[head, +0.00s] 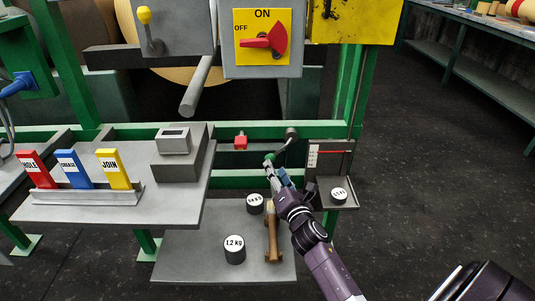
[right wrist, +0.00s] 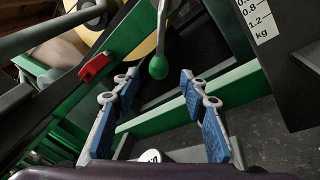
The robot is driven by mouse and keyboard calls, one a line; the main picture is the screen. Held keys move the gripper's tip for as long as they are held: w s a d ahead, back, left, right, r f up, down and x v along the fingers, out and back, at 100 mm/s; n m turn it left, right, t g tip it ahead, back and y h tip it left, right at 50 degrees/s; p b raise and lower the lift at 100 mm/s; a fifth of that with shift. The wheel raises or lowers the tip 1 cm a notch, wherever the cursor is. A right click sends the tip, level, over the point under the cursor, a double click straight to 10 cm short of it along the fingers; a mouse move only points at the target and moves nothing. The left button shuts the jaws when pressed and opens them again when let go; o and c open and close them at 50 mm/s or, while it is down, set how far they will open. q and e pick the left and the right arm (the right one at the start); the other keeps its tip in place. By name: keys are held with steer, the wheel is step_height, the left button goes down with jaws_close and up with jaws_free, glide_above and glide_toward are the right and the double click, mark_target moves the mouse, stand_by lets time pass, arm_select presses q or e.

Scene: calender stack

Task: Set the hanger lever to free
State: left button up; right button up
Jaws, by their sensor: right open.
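A short lever with a green ball knob (right wrist: 157,67) hangs from above in the right wrist view. It appears to be the hanger lever; no label on it is readable. In the head view its arm (head: 281,146) slopes down and left from a dark round end, near the green frame. My right gripper (head: 275,173) is open, just below the lever. In the right wrist view its two blue-padded fingers (right wrist: 160,92) stand apart, with the knob beyond and between their tips, seemingly untouched. In the head view the gripper partly hides the knob. My left gripper is not in view.
A red block (head: 240,142) sits on the green bar left of the lever. A scale plate (head: 313,156) and a small shelf with a weight (head: 339,195) stand to the right. Below, a grey plate (head: 185,262) holds weights (head: 235,249) and a wooden-handled tool (head: 272,232).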

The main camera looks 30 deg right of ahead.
mark_target(272, 161)
steer(key=b+x, duration=0.1)
steer(key=x, duration=0.4)
steer(key=shift+w+d+r, duration=0.1)
steer(key=shift+w, duration=0.2)
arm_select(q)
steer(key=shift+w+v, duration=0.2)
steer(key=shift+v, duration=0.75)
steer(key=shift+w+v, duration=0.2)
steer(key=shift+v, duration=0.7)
arm_select(e)
steer(key=shift+w+d, duration=0.15)
steer(key=shift+w, duration=0.4)
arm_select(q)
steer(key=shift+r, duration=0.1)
arm_select(e)
steer(key=shift+c, duration=0.5)
jaws_close()
